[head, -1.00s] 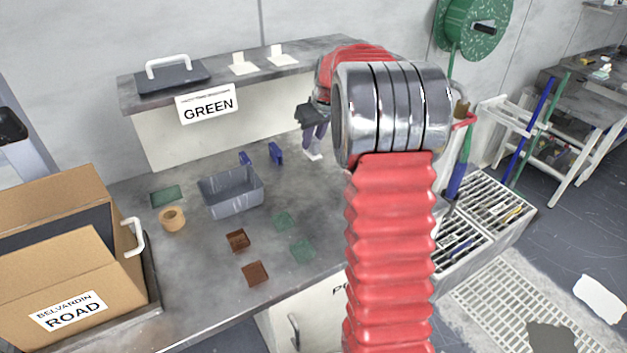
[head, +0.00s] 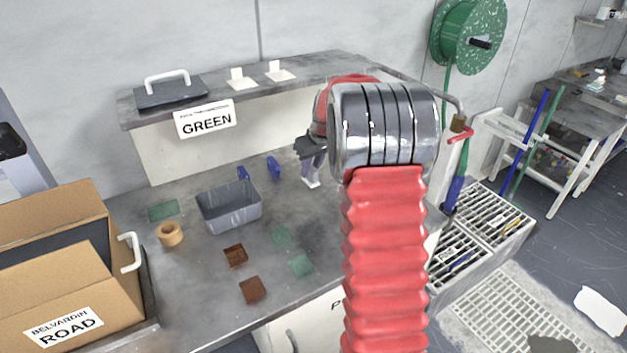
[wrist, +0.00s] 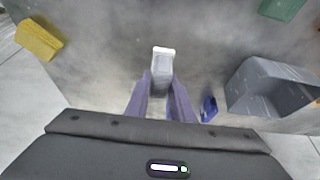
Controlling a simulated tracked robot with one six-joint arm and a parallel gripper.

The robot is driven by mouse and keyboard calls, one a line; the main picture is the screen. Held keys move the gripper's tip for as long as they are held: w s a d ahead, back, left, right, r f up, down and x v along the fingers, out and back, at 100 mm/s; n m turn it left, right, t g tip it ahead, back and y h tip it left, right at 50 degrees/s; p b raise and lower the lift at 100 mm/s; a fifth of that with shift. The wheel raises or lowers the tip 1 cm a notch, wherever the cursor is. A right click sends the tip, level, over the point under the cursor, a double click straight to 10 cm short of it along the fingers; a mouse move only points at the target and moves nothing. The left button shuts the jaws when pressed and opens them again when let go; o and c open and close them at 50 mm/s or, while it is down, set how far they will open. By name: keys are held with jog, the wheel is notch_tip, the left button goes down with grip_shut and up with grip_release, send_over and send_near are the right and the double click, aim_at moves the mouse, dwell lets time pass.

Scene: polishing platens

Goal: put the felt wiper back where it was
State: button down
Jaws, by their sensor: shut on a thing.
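My gripper (wrist: 162,98) is shut on the felt wiper (wrist: 162,68), a pale grey piece with a white end, held between two purple fingers. In the head view the wiper (head: 311,183) shows as a small white end below my gripper (head: 314,163), over the back of the bench, right of the blue pieces. The wiper's end is low over the bench top; I cannot tell whether it touches. The fingers hide part of it in the wrist view.
A grey bin (head: 230,208) and two blue pieces (head: 243,173) (head: 274,167) stand left of my gripper. Green and brown squares and a tape roll (head: 169,233) lie nearer. A yellow block (wrist: 39,40) shows in the wrist view. The raised shelf (head: 318,66) runs behind.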

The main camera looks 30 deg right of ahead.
aim_at(315, 170)
jog(key=shift+f, duration=2.45)
jog(key=shift+f, duration=0.1)
jog(key=c, duration=1.5)
grip_release()
jog(key=shift+c, duration=0.2)
jog(key=v, duration=1.1)
jog(key=shift+d, duration=0.15)
jog(key=shift+s+r, duration=0.3)
jog(key=shift+r, duration=0.25)
